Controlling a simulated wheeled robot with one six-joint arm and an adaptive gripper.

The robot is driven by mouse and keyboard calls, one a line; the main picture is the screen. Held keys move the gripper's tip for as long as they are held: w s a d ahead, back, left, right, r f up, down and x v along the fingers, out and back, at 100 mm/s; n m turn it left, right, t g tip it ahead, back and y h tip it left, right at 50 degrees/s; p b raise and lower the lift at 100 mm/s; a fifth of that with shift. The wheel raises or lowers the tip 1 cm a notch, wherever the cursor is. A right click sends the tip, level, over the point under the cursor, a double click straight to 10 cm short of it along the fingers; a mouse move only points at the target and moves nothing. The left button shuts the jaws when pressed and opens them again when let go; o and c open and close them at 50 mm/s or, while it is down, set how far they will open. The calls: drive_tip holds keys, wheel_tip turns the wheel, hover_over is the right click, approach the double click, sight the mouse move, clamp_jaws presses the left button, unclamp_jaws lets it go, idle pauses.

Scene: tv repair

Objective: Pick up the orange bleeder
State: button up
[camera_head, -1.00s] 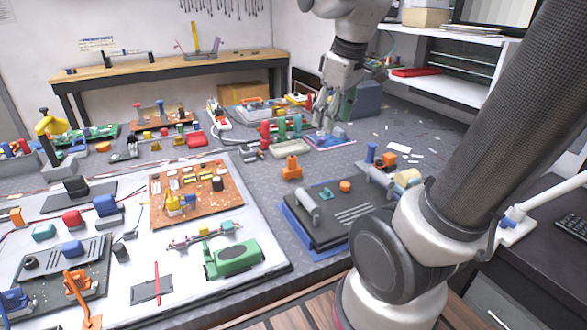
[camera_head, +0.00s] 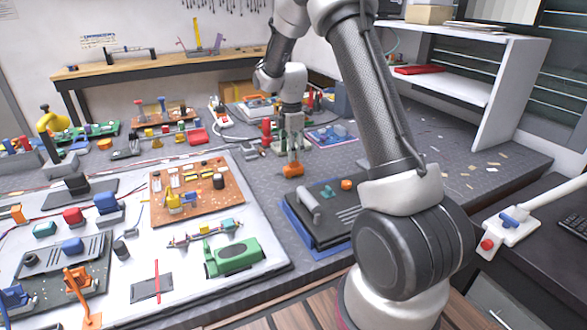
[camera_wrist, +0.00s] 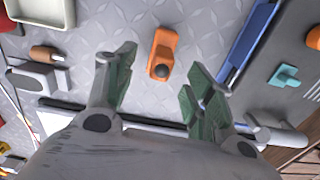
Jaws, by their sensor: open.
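The orange bleeder (camera_head: 293,171) stands on the grey patterned mat, between the white board and the dark panel on the blue tray. In the wrist view the orange bleeder (camera_wrist: 161,54) lies on the bare mat with a dark round knob at its near end. My gripper (camera_head: 295,152) is directly above it in the head view and partly hides it. In the wrist view my gripper (camera_wrist: 160,75) is open, with its green-padded fingers spread either side of the bleeder. Nothing is between the fingers except the bleeder below or just beyond the tips; contact cannot be told.
The dark panel (camera_head: 325,212) on a blue tray is close to the right, with its edge (camera_wrist: 247,42) near my right finger. The white board (camera_head: 270,262) with an orange circuit board (camera_head: 197,193) is to the left. A pale tray (camera_wrist: 38,10) is at upper left.

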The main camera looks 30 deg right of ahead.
sight(294, 166)
drive_tip(key=f, duration=0.6)
drive_tip(key=shift+d+f, duration=0.3)
drive_tip(key=shift+f, duration=0.1)
drive_tip(key=shift+c, duration=0.2)
